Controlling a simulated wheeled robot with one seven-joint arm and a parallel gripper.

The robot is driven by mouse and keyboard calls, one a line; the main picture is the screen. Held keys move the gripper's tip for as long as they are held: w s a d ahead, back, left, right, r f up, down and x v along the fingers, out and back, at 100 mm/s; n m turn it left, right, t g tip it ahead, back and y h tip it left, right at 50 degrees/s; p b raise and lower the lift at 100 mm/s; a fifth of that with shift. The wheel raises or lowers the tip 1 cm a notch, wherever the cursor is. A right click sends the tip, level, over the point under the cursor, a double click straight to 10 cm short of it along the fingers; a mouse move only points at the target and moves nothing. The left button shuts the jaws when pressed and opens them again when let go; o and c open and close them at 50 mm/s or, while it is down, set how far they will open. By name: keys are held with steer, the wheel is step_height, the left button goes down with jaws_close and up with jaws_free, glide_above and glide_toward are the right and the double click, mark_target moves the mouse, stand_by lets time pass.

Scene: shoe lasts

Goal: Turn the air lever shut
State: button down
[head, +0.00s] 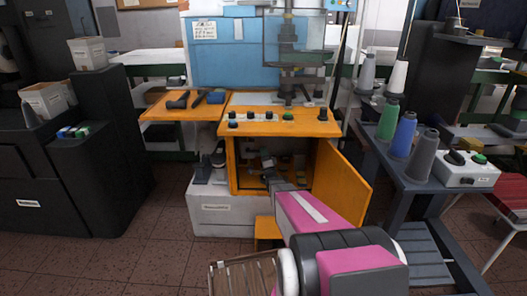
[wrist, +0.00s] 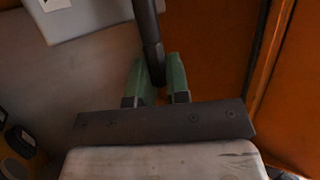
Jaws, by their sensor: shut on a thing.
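The orange machine (head: 234,170) stands in the middle of the head view with its lower cabinet open. My pink and grey arm reaches into that opening, and my gripper (head: 268,177) is small and dark there. In the wrist view my gripper (wrist: 158,88) has its two green fingers closed on either side of a dark bar, which I take to be the air lever (wrist: 150,35). The bar runs up from between the fingers to the top edge. Its far end is out of the picture. In the head view I cannot make out the lever among the dark parts inside.
The orange door (head: 341,188) hangs open to the right of my arm. A row of knobs lines the worktop edge (head: 284,122) above. A rack with thread spools (head: 403,136) and a control box (head: 466,169) stands right.

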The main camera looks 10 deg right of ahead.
steer(key=shift+f+m+h, duration=0.15)
steer(key=shift+m+h, duration=0.25)
steer(key=shift+h, duration=0.1)
steer(key=c, duration=1.1)
jaws_free()
steer(key=a+v, duration=0.1)
steer(key=v, duration=0.9)
steer(key=shift+s+d+f, duration=0.15)
steer(key=shift+d+f, duration=0.25)
steer(key=shift+d, duration=0.1)
